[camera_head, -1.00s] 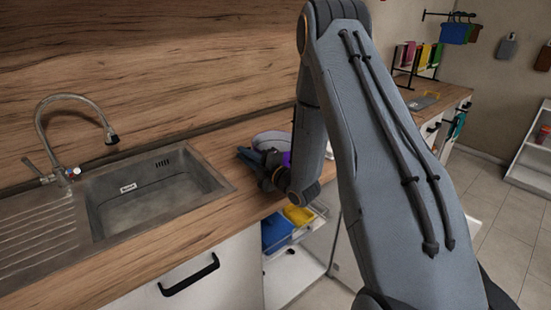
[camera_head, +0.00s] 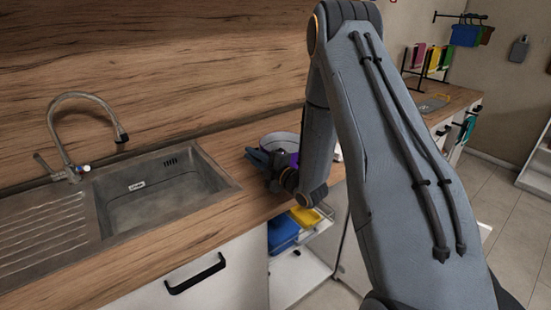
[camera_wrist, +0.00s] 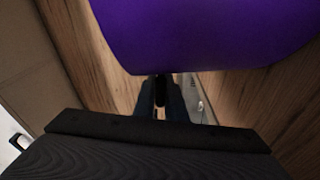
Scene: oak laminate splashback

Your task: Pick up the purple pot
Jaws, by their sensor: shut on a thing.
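The purple pot (camera_head: 294,159) is at the wooden counter right of the sink, partly hidden behind my arm. Its pale round top shows above my gripper (camera_head: 260,159). In the wrist view the pot's smooth purple side (camera_wrist: 210,35) fills the top of the picture. My gripper's two dark fingers (camera_wrist: 160,100) are close together just below it, shut on a narrow dark part between them that looks like the pot's handle. I cannot tell whether the pot's base touches the counter.
A steel sink (camera_head: 221,188) with a curved tap (camera_head: 52,128) is on the left. Below the counter, an open unit holds a blue box (camera_head: 283,232) and a yellow box (camera_head: 305,216). A rack of coloured items (camera_head: 428,60) stands far back right.

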